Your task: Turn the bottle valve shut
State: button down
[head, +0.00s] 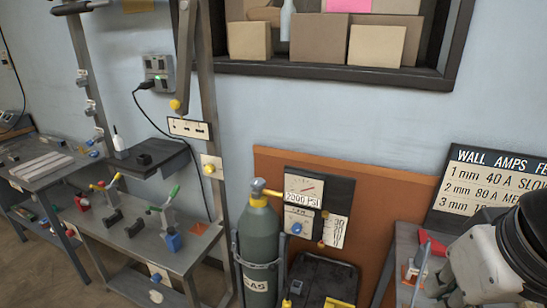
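A grey-green gas bottle (257,237) stands upright in a holder in the lower middle of the head view, marked with letters ending in "AS". A yellow valve handle (262,189) sits on its neck and points to the right. Beside it is a gauge reading "2000 PSI" (304,188). Whether the valve is open or shut cannot be told from its look alone. Part of my arm shows at the lower right, well to the right of the bottle.
A dark panel with a second dial and a blue knob (297,228) is right of the bottle. A workbench with clamps (150,245) stands to the left. A shelf with boxes (318,38) hangs above, and a small table (405,245) stands right.

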aim_at(258, 183)
jog(key=i+j+u, duration=0.15)
jog(key=j, duration=0.35)
jog(key=i+j+u, duration=0.15)
jog(key=i+j, duration=0.2)
jog(key=i+j+u, duration=0.15)
jog(key=j, duration=0.4)
jog(key=i+j, duration=0.05)
jog(key=i, duration=0.05)
